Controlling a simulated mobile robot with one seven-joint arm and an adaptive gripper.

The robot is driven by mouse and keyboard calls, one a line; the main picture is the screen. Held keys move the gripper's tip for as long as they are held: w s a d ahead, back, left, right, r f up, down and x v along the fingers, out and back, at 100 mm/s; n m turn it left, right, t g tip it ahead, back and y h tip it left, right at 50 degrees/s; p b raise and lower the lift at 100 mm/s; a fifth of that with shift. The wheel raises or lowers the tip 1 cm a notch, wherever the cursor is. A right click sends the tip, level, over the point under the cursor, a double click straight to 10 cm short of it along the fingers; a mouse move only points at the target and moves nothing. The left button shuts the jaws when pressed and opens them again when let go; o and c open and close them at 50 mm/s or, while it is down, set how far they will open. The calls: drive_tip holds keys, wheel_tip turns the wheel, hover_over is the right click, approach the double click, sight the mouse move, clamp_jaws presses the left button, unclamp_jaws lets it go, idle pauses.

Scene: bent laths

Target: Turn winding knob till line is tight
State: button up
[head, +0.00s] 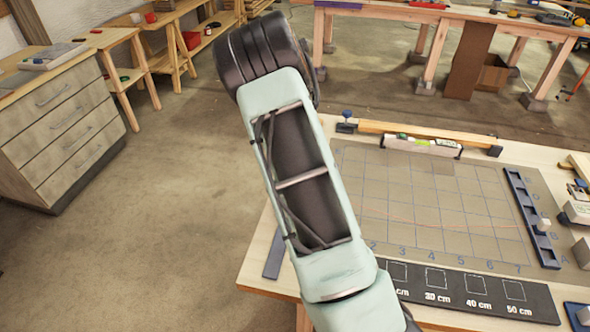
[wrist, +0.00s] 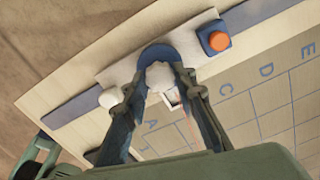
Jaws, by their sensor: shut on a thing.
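In the wrist view my gripper (wrist: 162,78) reaches up from the bottom edge, its two dark fingers closed around a pale, lobed knob (wrist: 158,74). A round blue piece (wrist: 160,52) shows just behind the knob. A small white-framed opening (wrist: 171,97) lies beside the right finger, and a faint thin line runs down from near it. In the head view a thin reddish line (head: 430,222) crosses the gridded board; I cannot tell how tight it is. There, my arm hides the knob and my gripper.
An orange button on a blue block (wrist: 216,41) sits right of the knob, and a small white knob (wrist: 110,97) sits left. The gridded board (head: 400,190) lies on the bench. A level (head: 422,145) lies at its back, a blue rail (head: 532,218) at its right.

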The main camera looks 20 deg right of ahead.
drive_tip(key=m+p, duration=0.1)
drive_tip(key=m, duration=0.3)
drive_tip(key=shift+r+p, duration=0.15)
drive_tip(key=shift+p, duration=0.25)
drive_tip(key=shift+m+p, duration=0.55)
drive_tip(key=shift+m, duration=0.95)
drive_tip(key=o, duration=1.2)
drive_tip(key=shift+c, duration=0.2)
wheel_tip(320, 180, up, 12)
